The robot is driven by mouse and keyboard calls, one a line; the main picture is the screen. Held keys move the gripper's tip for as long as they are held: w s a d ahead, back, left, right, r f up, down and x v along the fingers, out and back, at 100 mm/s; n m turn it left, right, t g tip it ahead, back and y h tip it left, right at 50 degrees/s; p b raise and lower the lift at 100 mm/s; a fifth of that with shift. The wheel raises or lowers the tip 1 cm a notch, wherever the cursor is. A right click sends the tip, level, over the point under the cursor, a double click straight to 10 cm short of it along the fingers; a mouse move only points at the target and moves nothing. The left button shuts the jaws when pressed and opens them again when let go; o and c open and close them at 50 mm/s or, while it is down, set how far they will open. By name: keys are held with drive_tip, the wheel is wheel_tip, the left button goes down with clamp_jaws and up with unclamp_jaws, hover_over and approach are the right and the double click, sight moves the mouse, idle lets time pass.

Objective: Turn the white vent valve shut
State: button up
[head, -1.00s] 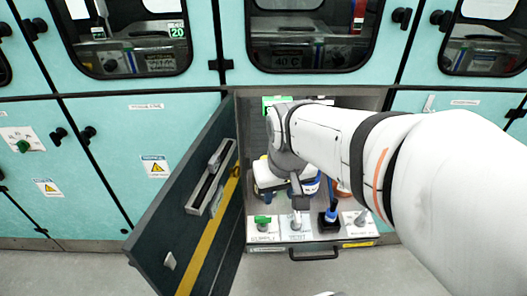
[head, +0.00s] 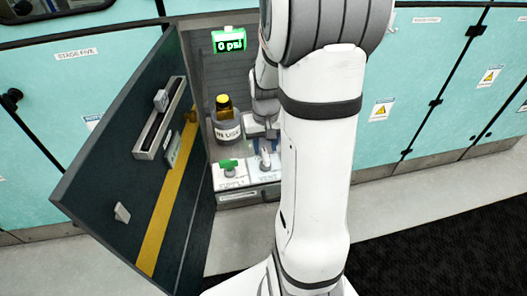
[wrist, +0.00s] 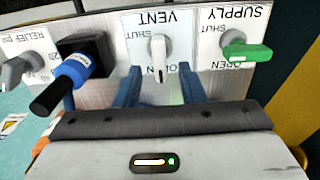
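The white vent valve (wrist: 158,57) is a lever on a white plate marked VENT, upside down in the wrist view. Its lever points down the picture, toward the OPEN mark; the SHUT mark is to the left. It also shows in the head view (head: 265,159). My gripper (wrist: 160,72) is open, with one blue finger on each side of the lever's end.
The green supply valve (wrist: 247,52) is right of the vent in the wrist view. A black block with a blue-and-black handle (wrist: 65,82) and a grey relief valve (wrist: 17,70) are left. An open cabinet door (head: 130,150) stands left; a green display (head: 229,40) reads 0 psi.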

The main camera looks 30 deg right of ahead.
drive_tip(key=shift+f, duration=1.35)
drive_tip(key=shift+c, duration=0.6)
